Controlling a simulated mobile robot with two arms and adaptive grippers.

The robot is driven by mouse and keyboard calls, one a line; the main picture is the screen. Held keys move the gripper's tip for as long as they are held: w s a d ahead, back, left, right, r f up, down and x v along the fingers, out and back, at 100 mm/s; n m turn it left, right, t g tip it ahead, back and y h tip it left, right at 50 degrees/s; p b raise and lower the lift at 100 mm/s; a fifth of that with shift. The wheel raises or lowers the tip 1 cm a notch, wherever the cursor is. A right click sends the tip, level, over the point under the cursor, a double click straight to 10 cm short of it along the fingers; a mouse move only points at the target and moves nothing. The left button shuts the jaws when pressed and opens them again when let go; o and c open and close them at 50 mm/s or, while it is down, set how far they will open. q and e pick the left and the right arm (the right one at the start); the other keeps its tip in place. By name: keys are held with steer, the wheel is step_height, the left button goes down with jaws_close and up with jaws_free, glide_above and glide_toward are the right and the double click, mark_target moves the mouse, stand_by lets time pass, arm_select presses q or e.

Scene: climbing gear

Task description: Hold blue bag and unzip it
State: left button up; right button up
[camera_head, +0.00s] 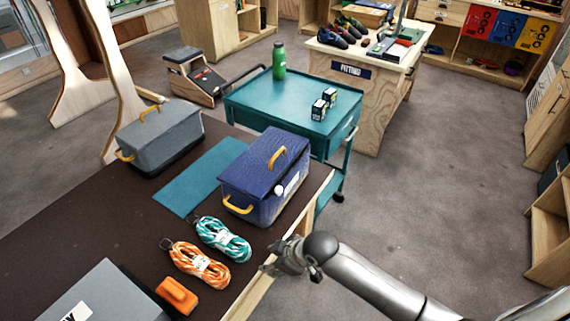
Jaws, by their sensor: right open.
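The blue bag (254,170) is a boxy dark-blue case with a yellow handle on its top and another on its front left side. It stands upright on the brown table, near the right edge, and its top looks closed. A small white round piece shows on its right side; I cannot make out the zip. My right gripper (277,263) is open and empty at the table's right edge, in front of the bag and apart from it. My left gripper is not in view.
Orange rope (199,264) and teal rope (222,239) coils lie left of my right gripper. A grey case (160,137) and teal mat (199,180) sit left of the bag. An orange block (177,296) is near the front. A teal cart (270,96) stands behind.

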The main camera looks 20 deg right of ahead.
mark_target(280, 188)
steer(key=w+r+n, duration=0.1)
steer(key=r, duration=0.1)
steer(key=w+r+n, duration=0.1)
steer(key=w+r, duration=0.1)
steer(key=w+r+n+p, duration=0.1)
steer(key=r, duration=0.1)
steer(key=shift+w+d+r+y, duration=0.15)
steer(key=shift+w+d+y, duration=0.05)
steer(key=shift+w+y, duration=0.1)
steer(key=w+d+r+n+g+p, duration=0.1)
steer(key=w+d+r+n, duration=0.15)
steer(key=d+r, duration=0.4)
steer(key=w+d+r+n+p, duration=0.2)
steer(key=d+r+n, duration=0.15)
steer(key=r, duration=0.65)
arm_select(q)
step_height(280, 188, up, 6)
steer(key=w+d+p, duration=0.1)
steer(key=p, duration=0.1)
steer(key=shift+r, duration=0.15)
arm_select(e)
steer(key=shift+n, duration=0.3)
steer(key=x, duration=1)
steer(key=shift+a+f, duration=0.25)
steer(key=shift+a, duration=0.05)
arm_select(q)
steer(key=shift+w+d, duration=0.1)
